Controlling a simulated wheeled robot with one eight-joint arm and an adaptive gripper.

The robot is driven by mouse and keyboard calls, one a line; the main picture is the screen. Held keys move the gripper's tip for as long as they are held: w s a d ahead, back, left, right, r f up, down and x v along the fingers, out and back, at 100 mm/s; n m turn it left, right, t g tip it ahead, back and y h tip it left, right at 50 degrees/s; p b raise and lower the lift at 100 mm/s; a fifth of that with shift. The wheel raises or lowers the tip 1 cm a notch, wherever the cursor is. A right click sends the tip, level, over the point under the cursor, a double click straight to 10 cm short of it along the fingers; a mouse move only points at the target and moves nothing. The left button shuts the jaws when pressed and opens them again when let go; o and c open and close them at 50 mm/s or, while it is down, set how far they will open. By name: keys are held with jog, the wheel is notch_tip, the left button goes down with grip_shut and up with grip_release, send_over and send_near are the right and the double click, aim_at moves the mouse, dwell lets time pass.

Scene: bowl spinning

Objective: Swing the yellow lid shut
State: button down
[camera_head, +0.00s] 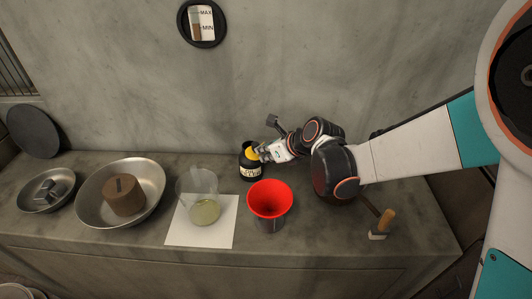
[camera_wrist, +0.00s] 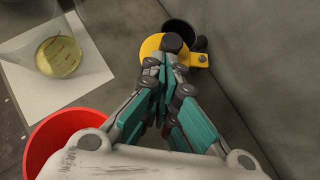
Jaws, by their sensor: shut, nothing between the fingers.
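The yellow lid (camera_head: 252,153) is at the top of a dark bottle (camera_head: 250,172) with a pale label, near the back wall. In the wrist view the yellow lid (camera_wrist: 150,46) shows beside a dark round part (camera_wrist: 180,29), with a yellow tab (camera_wrist: 199,60) to the right. My gripper (camera_head: 264,153) is at the lid's right side in the head view. In the wrist view my gripper (camera_wrist: 168,62) is shut and empty, its tips overlapping the lid. I cannot tell whether they touch it. The fingers hide part of the lid, so its exact angle is unclear.
A red funnel (camera_head: 269,197) stands in front of the bottle. A clear beaker (camera_head: 197,184) with yellowish liquid stands on a white sheet (camera_head: 183,236). Metal bowls (camera_head: 147,172) are at left. A wooden-handled tool (camera_head: 382,224) is at right. The wall is close behind.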

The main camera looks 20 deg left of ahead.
aim_at(247, 155)
jog(key=shift+a, duration=0.2)
jog(key=shift+s+a, duration=0.15)
jog(key=shift+a, duration=1.35)
jog(key=shift+w+a, duration=0.25)
jog(key=shift+a, duration=0.55)
jog(key=shift+w+a, duration=0.25)
jog(key=shift+a, duration=0.25)
jog(key=shift+w+a, duration=0.2)
jog(key=shift+a, duration=0.05)
